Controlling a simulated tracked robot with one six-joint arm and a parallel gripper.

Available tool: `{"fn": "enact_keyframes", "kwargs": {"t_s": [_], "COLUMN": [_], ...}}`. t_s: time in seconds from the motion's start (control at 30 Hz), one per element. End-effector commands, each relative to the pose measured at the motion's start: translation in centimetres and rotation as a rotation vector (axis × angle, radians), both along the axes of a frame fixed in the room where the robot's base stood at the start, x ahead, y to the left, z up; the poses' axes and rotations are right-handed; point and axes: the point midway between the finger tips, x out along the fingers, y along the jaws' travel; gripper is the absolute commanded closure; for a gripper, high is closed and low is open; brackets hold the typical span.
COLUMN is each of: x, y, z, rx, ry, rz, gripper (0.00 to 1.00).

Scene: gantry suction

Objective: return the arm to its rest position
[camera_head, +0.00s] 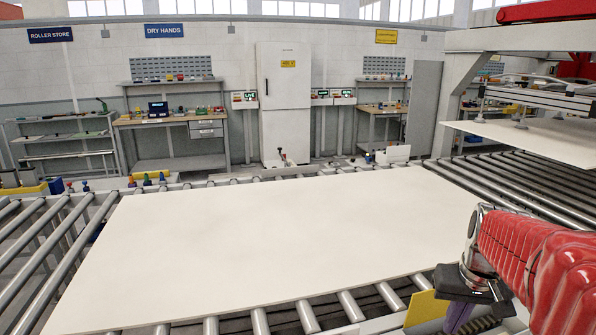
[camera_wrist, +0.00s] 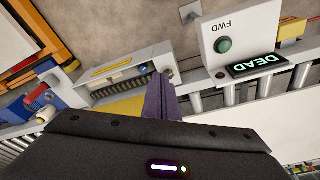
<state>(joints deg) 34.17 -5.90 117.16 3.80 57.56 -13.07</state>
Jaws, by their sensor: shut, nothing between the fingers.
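My arm comes in from the right edge of the head view, with a red ribbed sleeve over it. My gripper (camera_wrist: 160,80) shows in the wrist view as purple fingers pressed together, with nothing between them. In the head view the gripper (camera_head: 458,318) points down near the bottom right, beside the near edge of the large white panel (camera_head: 240,240). Its fingertips are cut off by the bottom edge there.
The panel lies flat on a roller conveyor (camera_head: 40,270). At right, a gantry with suction cups (camera_head: 520,125) is over a second panel (camera_head: 545,138). A white cabinet (camera_head: 285,110) stands behind.

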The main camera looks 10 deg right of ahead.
Motion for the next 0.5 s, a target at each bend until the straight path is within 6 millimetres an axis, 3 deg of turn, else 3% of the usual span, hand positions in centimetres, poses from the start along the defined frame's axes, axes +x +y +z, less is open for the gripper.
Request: {"fn": "enact_keyframes", "kwargs": {"t_s": [0.1, 0.5], "x": [-0.9, -4.8], "y": [3.5, 13.2], "z": [0.2, 0.0], "rx": [-0.013, -0.045], "ry": [-0.022, -0.108], "rz": [0.007, 0.088], "gripper": [1.0, 1.0]}}
